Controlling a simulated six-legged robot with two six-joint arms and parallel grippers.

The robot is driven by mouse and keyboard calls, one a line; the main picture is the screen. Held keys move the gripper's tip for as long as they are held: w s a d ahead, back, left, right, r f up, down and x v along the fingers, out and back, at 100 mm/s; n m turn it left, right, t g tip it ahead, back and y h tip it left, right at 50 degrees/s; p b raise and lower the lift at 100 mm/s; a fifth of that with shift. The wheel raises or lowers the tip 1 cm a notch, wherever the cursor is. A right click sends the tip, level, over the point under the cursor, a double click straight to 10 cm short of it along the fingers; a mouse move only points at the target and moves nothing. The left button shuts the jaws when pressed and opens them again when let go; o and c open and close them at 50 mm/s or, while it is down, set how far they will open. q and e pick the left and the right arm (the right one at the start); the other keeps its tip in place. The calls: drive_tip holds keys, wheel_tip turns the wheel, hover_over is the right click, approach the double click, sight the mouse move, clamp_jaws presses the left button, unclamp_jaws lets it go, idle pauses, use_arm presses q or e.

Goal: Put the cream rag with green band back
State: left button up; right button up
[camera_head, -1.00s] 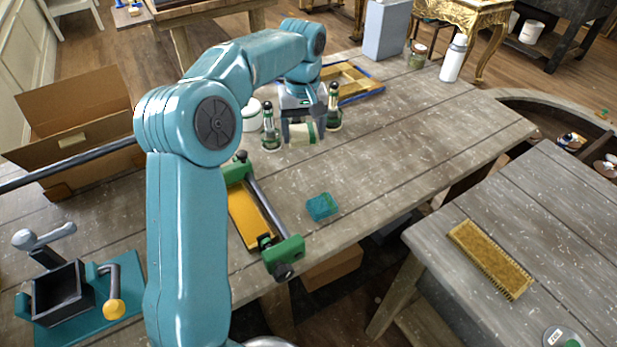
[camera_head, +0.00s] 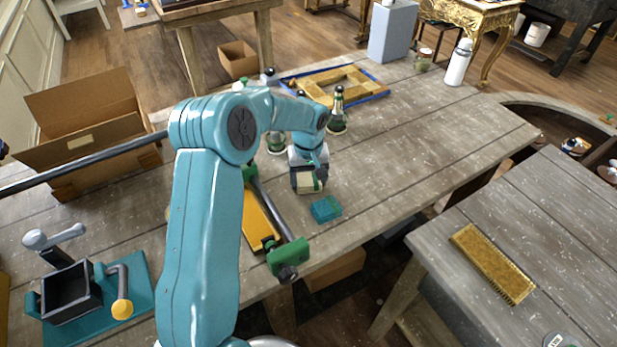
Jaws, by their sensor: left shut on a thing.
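My left arm reaches over the wooden table. My left gripper (camera_head: 307,178) is low over the table, shut on the cream rag with green band (camera_head: 309,184). The rag shows as a small cream piece with a green stripe at the jaws; the rest is hidden by the gripper. I cannot tell whether it touches the table. A teal sponge-like block (camera_head: 326,208) lies just in front of the gripper, to its right. My right gripper is not in view.
A green-ended clamp (camera_head: 286,255) lies left of the block. Dark bottles (camera_head: 337,112) stand behind the gripper, near a blue-edged wooden frame (camera_head: 345,84). An open cardboard box (camera_head: 88,150) is at left. The table's right part is clear. A brush (camera_head: 491,262) lies on the other table.

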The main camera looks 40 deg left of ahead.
sight(309, 180)
use_arm(q)
drive_tip(key=shift+f, duration=0.2)
drive_tip(key=o, duration=0.9)
drive_tip(key=shift+o, duration=0.2)
drive_tip(key=shift+r, duration=0.1)
wheel_tip(309, 180, up, 12)
drive_tip(key=b, duration=0.1)
drive_tip(key=shift+r, duration=0.15)
